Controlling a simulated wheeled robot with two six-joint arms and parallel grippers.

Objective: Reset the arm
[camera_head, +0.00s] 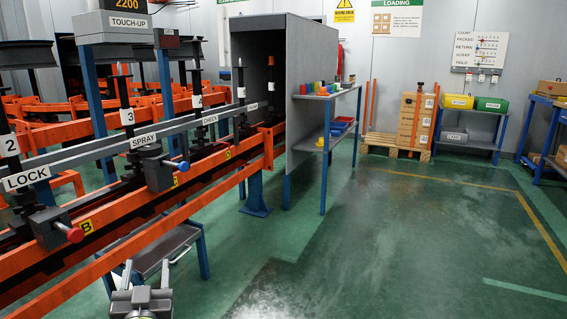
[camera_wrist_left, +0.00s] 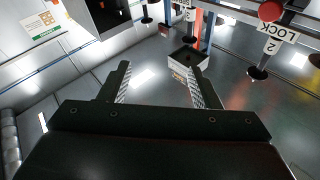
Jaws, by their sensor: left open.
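My left gripper (camera_head: 147,270) shows at the bottom of the head view, left of centre, with its fingers pointing away from me. In the left wrist view its two dark fingers (camera_wrist_left: 159,72) stand wide apart, with nothing between them. It is open and empty. It is in front of the orange conveyor rail (camera_head: 130,237), apart from it as far as I can tell. My right gripper is in neither view.
A red-knobbed lock unit (camera_head: 52,228) and a blue-knobbed unit (camera_head: 160,172) sit along the rail. A grey shelf (camera_head: 160,250) is below it. A grey booth (camera_head: 262,75) and side table (camera_head: 343,92) stand beyond. Green floor (camera_head: 370,240) to the right is clear.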

